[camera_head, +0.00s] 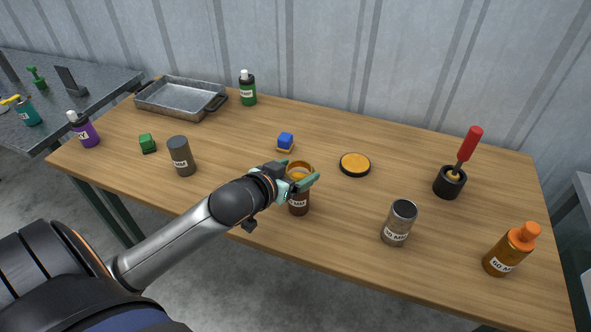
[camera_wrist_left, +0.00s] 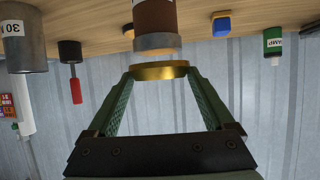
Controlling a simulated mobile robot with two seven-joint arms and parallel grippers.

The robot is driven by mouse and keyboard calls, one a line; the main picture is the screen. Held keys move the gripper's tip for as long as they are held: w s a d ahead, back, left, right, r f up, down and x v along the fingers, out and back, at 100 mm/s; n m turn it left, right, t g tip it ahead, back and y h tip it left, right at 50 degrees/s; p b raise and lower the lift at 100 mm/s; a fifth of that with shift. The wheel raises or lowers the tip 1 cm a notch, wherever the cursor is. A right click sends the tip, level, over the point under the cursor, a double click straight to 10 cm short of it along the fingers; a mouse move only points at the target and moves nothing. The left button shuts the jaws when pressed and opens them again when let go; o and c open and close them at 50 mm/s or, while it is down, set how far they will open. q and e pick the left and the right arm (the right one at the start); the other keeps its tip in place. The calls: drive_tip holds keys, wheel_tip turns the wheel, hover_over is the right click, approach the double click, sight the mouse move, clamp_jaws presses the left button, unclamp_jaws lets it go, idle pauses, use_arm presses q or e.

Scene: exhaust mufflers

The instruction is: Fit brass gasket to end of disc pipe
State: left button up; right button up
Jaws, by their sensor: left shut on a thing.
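My left gripper (camera_head: 302,177) is shut on a brass gasket (camera_head: 300,167), a ring that also shows between the fingertips in the left wrist view (camera_wrist_left: 160,70). The gasket is held level just above the end of an upright brown pipe (camera_head: 298,204) with a white label. In the left wrist view the pipe (camera_wrist_left: 155,15) has a greyish rim facing the gasket. The two are lined up closely, with a narrow gap or light contact; I cannot tell which. Other pipes are a dark grey one (camera_head: 181,156) and a steel one (camera_head: 398,223). My right gripper is not in view.
A black-rimmed yellow disc (camera_head: 355,164) and a blue block (camera_head: 285,142) lie behind the gripper. A black pot (camera_head: 449,183) holds a red-handled tool. An orange bottle (camera_head: 509,250) stands right. A metal tray (camera_head: 181,99) and green bottle (camera_head: 248,91) stand at the back.

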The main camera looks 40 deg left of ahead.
use_arm(q)
drive_tip(key=shift+s+f+b, duration=0.1)
drive_tip(key=shift+f+b, duration=0.25)
drive_tip(key=shift+f, duration=0.6)
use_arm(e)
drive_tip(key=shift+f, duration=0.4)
use_arm(q)
drive_tip(key=o, duration=1.1)
drive_tip(key=shift+r, duration=0.15)
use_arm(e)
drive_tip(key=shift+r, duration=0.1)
